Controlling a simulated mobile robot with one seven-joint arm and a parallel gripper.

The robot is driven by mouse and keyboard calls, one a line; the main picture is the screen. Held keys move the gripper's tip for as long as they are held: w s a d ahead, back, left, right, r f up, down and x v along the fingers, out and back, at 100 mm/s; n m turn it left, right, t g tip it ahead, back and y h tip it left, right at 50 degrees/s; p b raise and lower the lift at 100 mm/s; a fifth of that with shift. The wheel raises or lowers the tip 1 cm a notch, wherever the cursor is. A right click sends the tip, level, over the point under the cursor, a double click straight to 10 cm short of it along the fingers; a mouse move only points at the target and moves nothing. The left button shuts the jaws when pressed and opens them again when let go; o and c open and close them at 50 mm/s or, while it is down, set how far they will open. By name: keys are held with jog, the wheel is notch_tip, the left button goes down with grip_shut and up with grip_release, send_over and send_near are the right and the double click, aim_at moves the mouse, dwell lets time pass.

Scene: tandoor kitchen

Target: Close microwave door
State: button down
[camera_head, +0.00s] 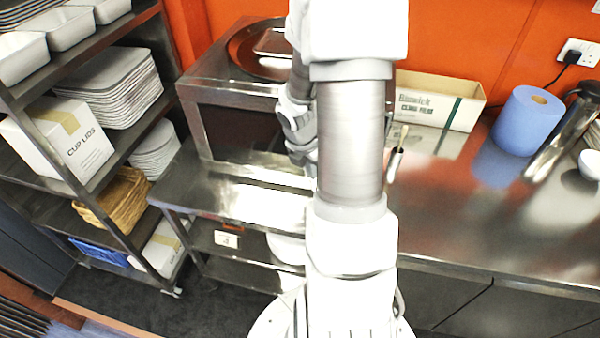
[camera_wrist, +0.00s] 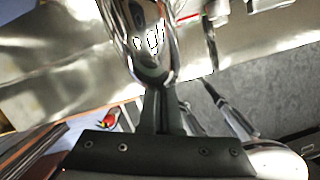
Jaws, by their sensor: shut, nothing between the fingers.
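The microwave (camera_head: 218,68) is a steel box on the metal counter, left of centre in the head view. Its front (camera_head: 235,130) has a dark pane in a steel frame. My arm covers the right part of this front, so I cannot tell whether the door is fully shut or a little open. My gripper (camera_wrist: 155,105) shows in the wrist view, with its fingers together and nothing held. A shiny chrome loop lies just beyond or against the fingers; I cannot tell what it is or whether it touches. In the head view my gripper is hidden behind my arm.
A round dark tray (camera_head: 243,52) lies on the microwave. A cardboard box (camera_head: 425,105) and blue paper roll (camera_head: 527,122) stand on the counter to the right. A loaded shelf rack (camera_head: 130,243) stands at left. The counter's front right is clear.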

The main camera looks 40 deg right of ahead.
jog(key=shift+w+d, duration=0.3)
jog(key=shift+d, duration=0.3)
jog(key=shift+r, duration=0.1)
jog(key=shift+a, duration=0.1)
